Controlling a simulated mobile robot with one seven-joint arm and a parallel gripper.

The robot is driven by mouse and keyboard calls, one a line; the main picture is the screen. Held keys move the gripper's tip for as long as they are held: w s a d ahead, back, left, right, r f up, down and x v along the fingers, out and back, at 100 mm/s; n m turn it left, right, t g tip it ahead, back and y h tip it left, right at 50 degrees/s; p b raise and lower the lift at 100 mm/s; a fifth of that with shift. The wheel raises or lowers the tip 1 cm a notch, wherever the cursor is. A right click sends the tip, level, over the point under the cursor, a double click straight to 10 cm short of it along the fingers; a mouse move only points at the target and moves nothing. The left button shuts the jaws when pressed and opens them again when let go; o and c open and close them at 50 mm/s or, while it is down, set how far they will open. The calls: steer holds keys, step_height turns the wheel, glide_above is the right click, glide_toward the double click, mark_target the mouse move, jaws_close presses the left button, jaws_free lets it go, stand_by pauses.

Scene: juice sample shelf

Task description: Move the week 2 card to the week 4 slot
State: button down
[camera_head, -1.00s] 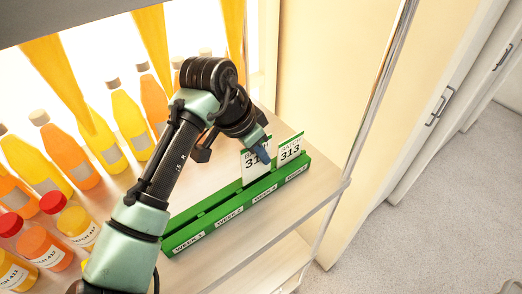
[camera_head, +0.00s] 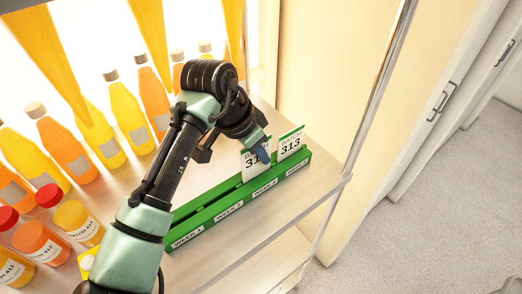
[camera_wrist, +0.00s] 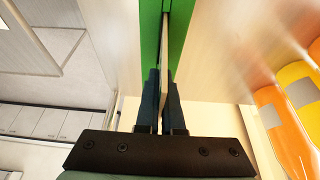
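The green rack (camera_head: 215,205) stands along the shelf's front edge, with labels WEEK 1 to WEEK 4 from left to right. A white card (camera_head: 251,168) with a green top edge and partly covered digits stands at the rack behind the WEEK 3 label. My gripper (camera_head: 262,154) is at its upper part and hides some of its print. In the wrist view the card (camera_wrist: 165,45) is edge-on between my fingertips (camera_wrist: 163,75), which look closed on it. A second card, BATCH 313 (camera_head: 290,147), stands behind the WEEK 4 label. The WEEK 1 and WEEK 2 places show no card.
A metal post (camera_head: 375,85) rises right of the rack. Bare shelf lies behind the rack.

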steer(key=shift+f+b, duration=0.35)
steer(key=shift+f, duration=0.6)
stand_by(0.6)
steer(key=c, duration=1)
jaws_free()
